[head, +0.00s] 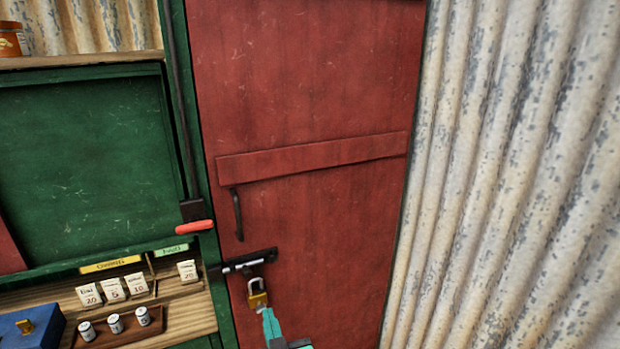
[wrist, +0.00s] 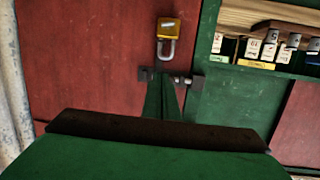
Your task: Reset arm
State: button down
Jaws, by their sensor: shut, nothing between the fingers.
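My gripper (head: 267,318) is teal and shows at the bottom of the head view, just below the padlock. Its fingers (wrist: 162,98) are together and empty in the wrist view, where the scene appears upside down. The brass padlock (head: 258,299) with a silver shackle is below the dark sliding bolt (head: 243,263) on the red door (head: 310,215). The padlock also shows in the wrist view (wrist: 170,27), apart from the fingers. I cannot tell whether its shackle is locked.
A dark handle (head: 237,215) is on the door. Left of it, a red-handled lever (head: 194,227) hangs on the green frame. A wooden shelf holds price cards (head: 113,290), small weights (head: 115,323) and a blue box (head: 30,326). Corrugated metal (head: 510,180) stands right.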

jog(key=s+d+f+m+h, duration=0.2)
jog(key=s+d+f, duration=0.1)
jog(key=s+f, duration=0.55)
jog(key=s+d+f+m+h, duration=0.15)
jog(key=s+d+f, duration=0.25)
jog(key=s+f, duration=0.45)
jog(key=s+d+h, duration=0.1)
jog(key=s, duration=1)
jog(key=s+d, duration=0.2)
jog(key=s, duration=0.9)
jog(key=shift+d+h, duration=0.25)
jog(key=shift+h, duration=0.1)
jog(key=shift+f, duration=0.1)
